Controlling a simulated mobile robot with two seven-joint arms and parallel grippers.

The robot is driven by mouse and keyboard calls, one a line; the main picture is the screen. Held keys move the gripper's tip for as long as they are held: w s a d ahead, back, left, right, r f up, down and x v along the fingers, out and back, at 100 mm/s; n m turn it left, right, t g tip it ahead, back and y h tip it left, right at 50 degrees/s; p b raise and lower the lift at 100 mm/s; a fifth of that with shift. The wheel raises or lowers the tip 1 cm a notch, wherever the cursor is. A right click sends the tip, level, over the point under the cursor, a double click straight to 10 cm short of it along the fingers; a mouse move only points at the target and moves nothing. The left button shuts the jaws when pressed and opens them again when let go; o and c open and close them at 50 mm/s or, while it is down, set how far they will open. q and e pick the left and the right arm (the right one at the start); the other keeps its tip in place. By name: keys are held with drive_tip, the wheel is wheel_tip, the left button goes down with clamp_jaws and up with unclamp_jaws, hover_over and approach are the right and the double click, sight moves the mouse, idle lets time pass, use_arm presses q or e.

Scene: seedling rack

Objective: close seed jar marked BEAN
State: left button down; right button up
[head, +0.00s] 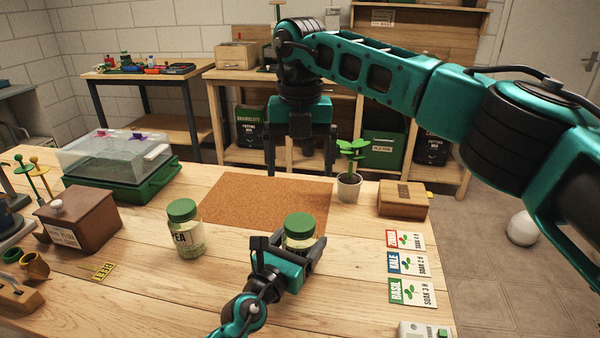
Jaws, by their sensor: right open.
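A glass jar with a green lid (299,226) stands on the bench at the front edge of the cork mat. The lid sits on top of it; I cannot tell how tight it is. Its label is hidden by my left gripper (287,245), whose fingers are on both sides of the jar and look shut on it. A second green-lidded jar (186,235), its label ending in "EA", stands upright to the left, apart from the gripper. My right gripper (300,168) is open and empty, pointing down above the far side of the mat.
The cork mat (240,200) is clear. A potted seedling (349,187) and a wooden box (403,199) stand to its right, with seed cards (406,266) in front. A covered green tray (165,182) and a brown box (78,226) stand left.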

use_arm(q)
unclamp_jaws()
drive_tip(key=shift+s+a, duration=0.25)
drive_tip(key=shift+s, duration=0.25)
drive_tip(key=p+v, duration=0.1)
drive_tip(key=v, duration=1)
drive_tip(key=shift+s+a, duration=0.2)
drive_tip(key=shift+s, duration=0.15)
drive_tip(key=shift+f, duration=0.1)
